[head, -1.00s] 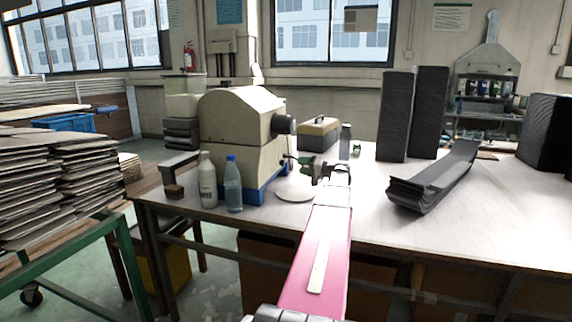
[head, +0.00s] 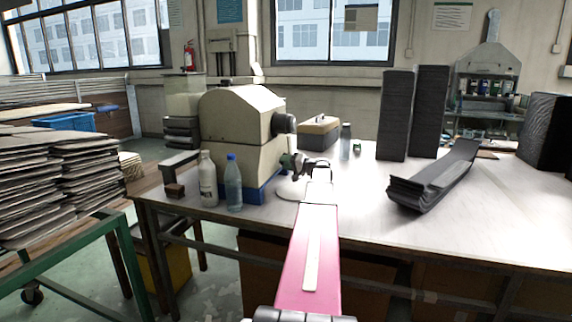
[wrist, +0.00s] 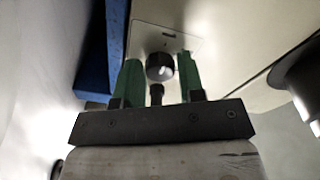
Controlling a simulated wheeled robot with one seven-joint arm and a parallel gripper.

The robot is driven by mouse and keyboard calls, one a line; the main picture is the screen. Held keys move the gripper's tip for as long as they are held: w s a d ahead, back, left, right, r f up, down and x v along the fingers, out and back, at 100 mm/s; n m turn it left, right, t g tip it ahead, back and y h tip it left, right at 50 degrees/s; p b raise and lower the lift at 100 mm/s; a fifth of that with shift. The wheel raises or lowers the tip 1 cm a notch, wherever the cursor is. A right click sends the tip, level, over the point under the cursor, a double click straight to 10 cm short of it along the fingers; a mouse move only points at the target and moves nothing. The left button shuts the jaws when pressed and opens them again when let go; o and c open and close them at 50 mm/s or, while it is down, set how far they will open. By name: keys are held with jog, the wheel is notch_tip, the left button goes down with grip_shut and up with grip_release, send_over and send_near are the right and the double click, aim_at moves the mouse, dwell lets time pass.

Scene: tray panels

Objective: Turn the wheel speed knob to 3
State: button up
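The beige machine (head: 238,120) with a blue base stands on the table's left part. In the wrist view, a round black knob (wrist: 159,66) sits on a pale plate (wrist: 182,42) on the machine's face. My gripper (wrist: 158,72) is open, its two green fingers on either side of the knob with gaps showing. I cannot tell whether the fingertips reach the plate. The knob's marks and setting are too small to read. In the head view, my gripper (head: 291,163) is close to the machine's right side, and the knob is hidden there.
A dark cylinder (head: 284,123) juts from the machine above my gripper. A white bottle (head: 207,180) and a blue bottle (head: 233,186) stand in front of it. A toolbox (head: 319,134) is behind. The table's front middle is clear.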

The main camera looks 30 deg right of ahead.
jog(key=c, duration=0.4)
jog(key=shift+m, duration=0.3)
jog(key=m+g, duration=0.1)
jog(key=m, duration=0.9)
jog(key=m+g+y, duration=0.1)
jog(key=m, duration=1)
jog(key=shift+d+m, duration=0.1)
jog(key=shift+m, duration=0.2)
dwell(0.4)
jog(key=o, duration=0.9)
